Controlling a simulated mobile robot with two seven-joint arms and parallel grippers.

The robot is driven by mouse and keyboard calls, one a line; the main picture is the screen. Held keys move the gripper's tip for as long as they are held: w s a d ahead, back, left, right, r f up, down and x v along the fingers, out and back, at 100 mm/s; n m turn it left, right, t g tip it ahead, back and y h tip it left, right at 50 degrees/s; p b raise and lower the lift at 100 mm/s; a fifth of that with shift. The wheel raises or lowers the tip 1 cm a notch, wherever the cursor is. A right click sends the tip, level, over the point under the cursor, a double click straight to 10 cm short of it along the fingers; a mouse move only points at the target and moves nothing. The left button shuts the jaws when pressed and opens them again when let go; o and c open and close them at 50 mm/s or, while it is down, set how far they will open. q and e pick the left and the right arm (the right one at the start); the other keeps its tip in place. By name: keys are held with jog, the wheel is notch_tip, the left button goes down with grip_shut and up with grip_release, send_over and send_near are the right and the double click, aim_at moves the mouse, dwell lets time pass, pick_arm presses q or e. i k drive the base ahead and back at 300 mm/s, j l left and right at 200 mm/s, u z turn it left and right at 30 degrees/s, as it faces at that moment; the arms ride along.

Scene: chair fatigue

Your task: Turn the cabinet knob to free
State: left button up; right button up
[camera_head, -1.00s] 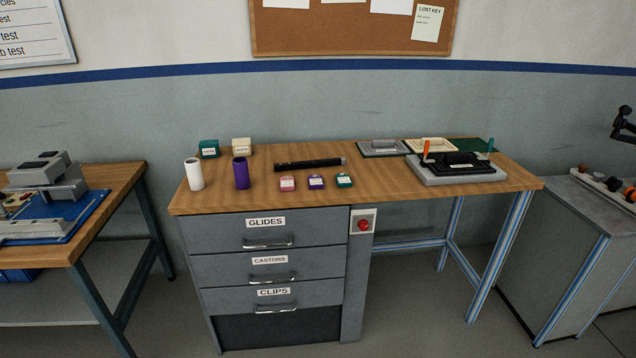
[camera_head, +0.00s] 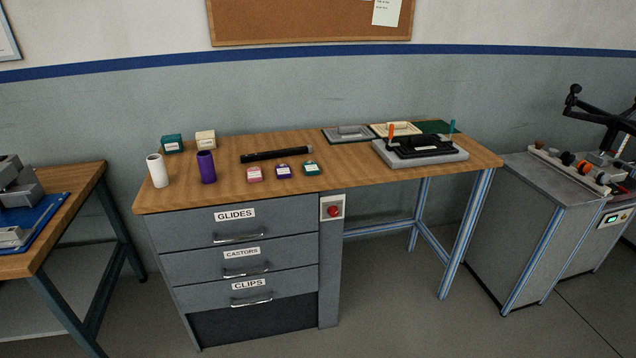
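A red round knob (camera_head: 333,211) sits on a light plate on the narrow grey panel at the right of the drawer cabinet (camera_head: 238,277). The plate has small markings too small to read. The cabinet has three drawers labelled GLIDES (camera_head: 234,214), CASTORS (camera_head: 242,253) and CLIPS (camera_head: 248,285), each with a metal handle. All three look shut. Neither of my grippers shows in the view.
The wooden bench top (camera_head: 330,182) above holds a white cylinder (camera_head: 157,171), a purple cylinder (camera_head: 206,167), a black bar (camera_head: 276,154), several small boxes and a black fixture (camera_head: 424,145). Another table (camera_head: 75,195) stands left, a grey cabinet (camera_head: 500,230) right. Floor in front looks clear.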

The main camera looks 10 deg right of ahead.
aim_at(333, 211)
jog(key=i+l, duration=0.1)
jog(key=i, duration=0.25)
jog(key=i+z, duration=0.25)
jog(key=z, duration=1.4)
